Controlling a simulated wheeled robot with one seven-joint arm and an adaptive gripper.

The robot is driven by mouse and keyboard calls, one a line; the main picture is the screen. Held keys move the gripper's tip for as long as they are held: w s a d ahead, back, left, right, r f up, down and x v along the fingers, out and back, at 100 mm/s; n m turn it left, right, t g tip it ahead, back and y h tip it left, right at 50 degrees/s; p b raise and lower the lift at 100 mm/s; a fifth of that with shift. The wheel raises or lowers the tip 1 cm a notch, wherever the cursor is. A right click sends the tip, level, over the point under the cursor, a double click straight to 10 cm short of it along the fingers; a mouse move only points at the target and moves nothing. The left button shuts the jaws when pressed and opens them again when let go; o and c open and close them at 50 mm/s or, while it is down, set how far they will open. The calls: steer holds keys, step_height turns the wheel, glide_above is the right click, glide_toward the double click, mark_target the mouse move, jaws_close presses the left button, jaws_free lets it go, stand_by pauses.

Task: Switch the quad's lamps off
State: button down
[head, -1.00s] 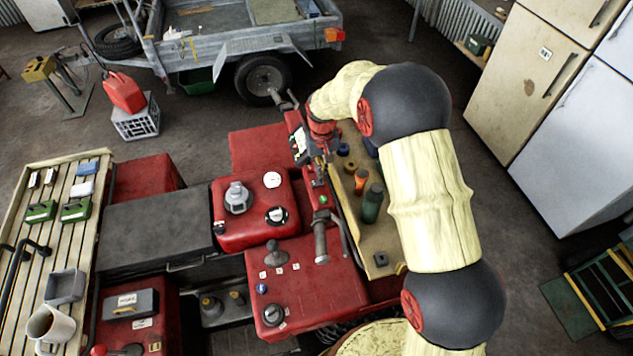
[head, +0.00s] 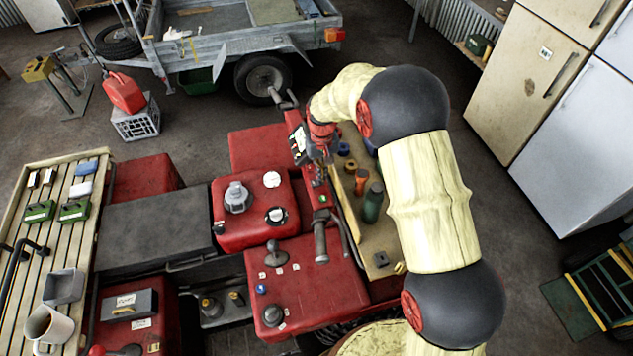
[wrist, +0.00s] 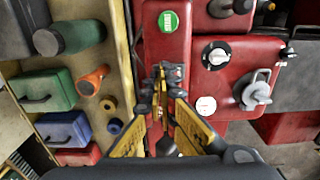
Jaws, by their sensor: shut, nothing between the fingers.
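The red quad (head: 310,275) stands in the middle of the head view. Its red control box (wrist: 168,45) carries a round green label and lies under my fingertips in the wrist view. In the head view my gripper (head: 321,172) is partly hidden by my wrist. The lamps are not visible.
A grey cap (head: 237,197) rises on the left. The handlebar grip (head: 320,240) is close in front.

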steer(key=shift+f+b, duration=0.3)
steer(key=shift+f, duration=0.2)
stand_by(0.3)
steer(key=shift+r+p, duration=1.5)
steer(key=shift+r, duration=2.05)
steer(key=shift+s+f, duration=0.1)
